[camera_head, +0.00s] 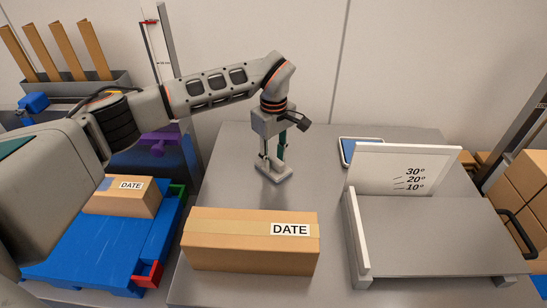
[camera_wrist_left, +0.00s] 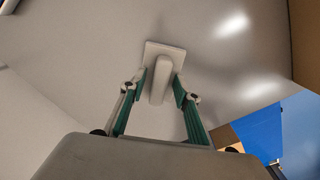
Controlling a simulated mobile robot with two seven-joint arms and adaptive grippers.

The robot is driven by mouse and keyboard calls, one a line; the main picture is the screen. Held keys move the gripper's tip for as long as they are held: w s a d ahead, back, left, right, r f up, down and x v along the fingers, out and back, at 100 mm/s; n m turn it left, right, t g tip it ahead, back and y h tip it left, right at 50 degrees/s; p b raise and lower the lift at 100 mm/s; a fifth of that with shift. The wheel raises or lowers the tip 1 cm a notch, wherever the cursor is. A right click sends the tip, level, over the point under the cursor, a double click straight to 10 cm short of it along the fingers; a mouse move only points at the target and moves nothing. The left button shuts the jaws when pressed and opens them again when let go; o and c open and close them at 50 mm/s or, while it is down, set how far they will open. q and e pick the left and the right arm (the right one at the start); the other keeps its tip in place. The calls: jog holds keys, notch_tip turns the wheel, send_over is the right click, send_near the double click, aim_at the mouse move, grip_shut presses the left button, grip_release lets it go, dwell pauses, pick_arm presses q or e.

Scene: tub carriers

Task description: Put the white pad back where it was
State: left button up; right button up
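The white pad (camera_head: 273,173) is a small pale plate at the back left part of the grey table. In the left wrist view the pad (camera_wrist_left: 178,50) is a square plate with an upright grip bar on it. My left gripper (camera_head: 272,150) points down over it. Its two green-lined fingers (camera_wrist_left: 161,85) stand on either side of the bar, with a narrow gap on each side, so it looks open. I cannot tell whether the pad rests fully on the table. My right gripper is not in view.
A long carton (camera_head: 250,246) labelled DATE lies at the table's front. A metal angle stand (camera_head: 430,235) with degree marks fills the right side, with a blue-faced tray or tablet (camera_head: 348,150) behind it. A blue platform (camera_head: 95,250) with a carton stands at left.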

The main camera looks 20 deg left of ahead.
aim_at(274, 157)
pick_arm(q)
notch_tip(274, 157, up, 5)
jog(key=shift+w+p, duration=0.1)
jog(key=shift+p, duration=0.4)
notch_tip(274, 157, up, 7)
jog(key=p, duration=0.1)
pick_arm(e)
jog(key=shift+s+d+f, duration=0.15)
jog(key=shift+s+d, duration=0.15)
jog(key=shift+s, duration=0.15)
pick_arm(q)
jog(key=shift+r, duration=0.15)
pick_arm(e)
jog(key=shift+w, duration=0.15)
